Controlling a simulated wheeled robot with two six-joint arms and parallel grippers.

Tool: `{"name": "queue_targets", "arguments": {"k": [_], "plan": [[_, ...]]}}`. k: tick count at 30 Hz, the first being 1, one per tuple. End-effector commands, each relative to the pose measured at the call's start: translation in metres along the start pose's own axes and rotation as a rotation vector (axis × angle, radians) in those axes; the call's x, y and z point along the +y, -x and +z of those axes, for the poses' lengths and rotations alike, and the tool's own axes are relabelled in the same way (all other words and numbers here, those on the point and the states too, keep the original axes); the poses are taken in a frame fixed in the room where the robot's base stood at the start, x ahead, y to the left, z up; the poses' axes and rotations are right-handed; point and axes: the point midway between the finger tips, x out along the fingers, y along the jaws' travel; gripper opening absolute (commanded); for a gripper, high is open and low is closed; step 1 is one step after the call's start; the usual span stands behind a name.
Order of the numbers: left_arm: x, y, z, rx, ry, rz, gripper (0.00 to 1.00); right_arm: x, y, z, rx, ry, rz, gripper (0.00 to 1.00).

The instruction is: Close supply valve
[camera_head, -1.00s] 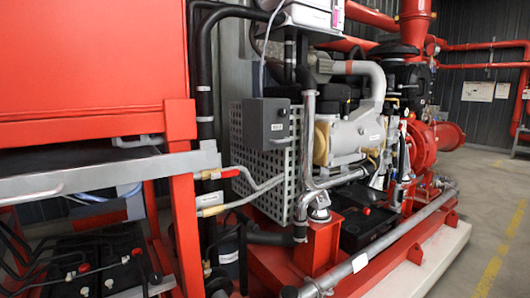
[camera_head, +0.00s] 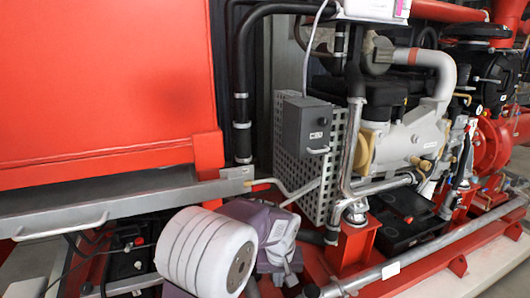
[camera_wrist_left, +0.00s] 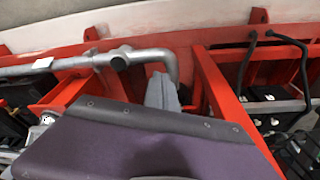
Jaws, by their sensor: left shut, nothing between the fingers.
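My left arm comes in low in the head view, with a white round link and a purple-grey wrist. My left gripper (camera_head: 290,278) points down and away beside the red frame, shut and empty; its fingers are small and partly hidden there. In the left wrist view its grey fingertips (camera_wrist_left: 163,90) show past the purple housing, in front of a bent grey pipe (camera_wrist_left: 100,59). I cannot make out a supply valve handle for certain in the current views; my arm covers part of the pipework beside the grey tray. My right gripper is not in view.
A grey drip tray (camera_head: 100,203) under the red tank (camera_head: 100,80) lies left of my arm. A perforated grey guard (camera_head: 292,165), grey control box (camera_head: 306,123) and engine (camera_head: 405,140) stand to the right. Black batteries (camera_head: 130,262) sit below the tray.

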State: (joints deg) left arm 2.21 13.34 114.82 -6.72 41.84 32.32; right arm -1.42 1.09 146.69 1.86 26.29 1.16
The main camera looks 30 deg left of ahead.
Motion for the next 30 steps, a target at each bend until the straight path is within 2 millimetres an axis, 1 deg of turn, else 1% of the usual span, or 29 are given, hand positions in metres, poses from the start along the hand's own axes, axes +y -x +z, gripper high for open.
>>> {"name": "queue_targets", "arguments": {"k": [1, 3, 5, 6, 8, 9, 11, 12, 14, 15, 17, 18, 21, 24, 27, 30], "plan": [[0.001, 0.046, -0.021, 0.010, 0.028, -0.006, 0.00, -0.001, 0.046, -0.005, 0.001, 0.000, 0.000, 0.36], [0.002, 0.076, -0.043, 0.023, 0.069, -0.014, 0.00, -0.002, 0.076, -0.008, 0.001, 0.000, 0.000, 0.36], [0.002, 0.101, -0.061, 0.036, 0.101, -0.021, 0.00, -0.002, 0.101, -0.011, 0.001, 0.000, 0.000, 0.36], [0.001, 0.118, -0.072, 0.042, 0.122, -0.026, 0.00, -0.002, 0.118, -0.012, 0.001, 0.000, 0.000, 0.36], [0.000, 0.142, -0.089, 0.051, 0.150, -0.032, 0.00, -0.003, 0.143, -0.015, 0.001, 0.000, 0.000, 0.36], [0.000, 0.158, -0.099, 0.058, 0.168, -0.036, 0.00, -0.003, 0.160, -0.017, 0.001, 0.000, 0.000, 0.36], [-0.002, 0.181, -0.115, 0.066, 0.193, -0.044, 0.00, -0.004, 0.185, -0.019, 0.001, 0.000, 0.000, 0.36], [-0.003, 0.197, -0.124, 0.071, 0.208, -0.048, 0.00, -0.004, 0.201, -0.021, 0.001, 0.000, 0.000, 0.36], [-0.005, 0.220, -0.138, 0.078, 0.230, -0.053, 0.00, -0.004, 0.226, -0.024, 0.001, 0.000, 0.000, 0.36], [-0.006, 0.234, -0.146, 0.081, 0.244, -0.058, 0.00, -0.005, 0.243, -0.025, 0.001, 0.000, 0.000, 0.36], [-0.009, 0.256, -0.159, 0.085, 0.261, -0.065, 0.00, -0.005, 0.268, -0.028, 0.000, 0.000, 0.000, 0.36], [-0.011, 0.271, -0.167, 0.089, 0.273, -0.069, 0.00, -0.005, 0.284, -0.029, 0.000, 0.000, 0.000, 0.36], [-0.015, 0.301, -0.184, 0.093, 0.296, -0.078, 0.00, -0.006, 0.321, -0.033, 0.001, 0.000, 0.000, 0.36], [-0.019, 0.323, -0.196, 0.094, 0.313, -0.085, 0.00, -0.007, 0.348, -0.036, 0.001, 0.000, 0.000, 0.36], [-0.022, 0.335, -0.203, 0.094, 0.324, -0.091, 0.00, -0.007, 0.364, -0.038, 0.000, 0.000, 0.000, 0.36], [-0.024, 0.340, -0.207, 0.095, 0.329, -0.094, 0.00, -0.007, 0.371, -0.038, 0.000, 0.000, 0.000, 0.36]]}}
